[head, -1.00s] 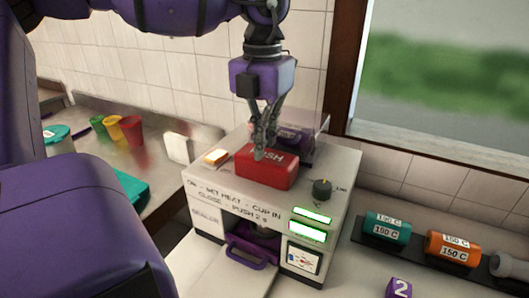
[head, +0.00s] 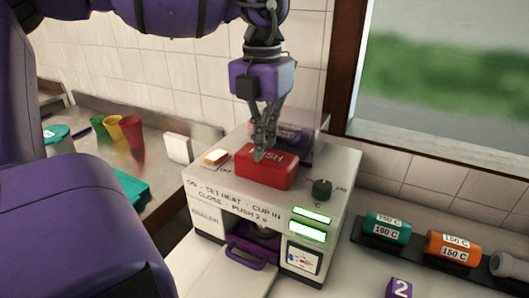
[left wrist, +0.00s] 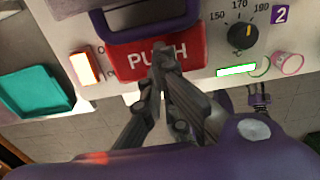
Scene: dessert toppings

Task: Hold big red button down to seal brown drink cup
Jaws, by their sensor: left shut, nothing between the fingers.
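The big red PUSH button (head: 277,174) is on top of the white sealer machine (head: 205,187). My left gripper (head: 259,155) is shut and empty, pointing down with its fingertips at the top of the button. In the left wrist view the closed fingertips (left wrist: 160,52) overlap the red button (left wrist: 195,50); how far it is pressed I cannot tell. The purple drawer handle (head: 245,258) is at the machine's front opening. The brown drink cup cannot be made out; the opening is dark and partly hidden. My right gripper is not in view.
An orange-lit switch (head: 216,157) and a black heat dial (head: 322,189) flank the button. Two green displays (head: 308,231) glow on the front. Colored cups (head: 131,131) stand on the left counter. Teal (head: 387,229) and orange (head: 452,249) cylinders lie at the right.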

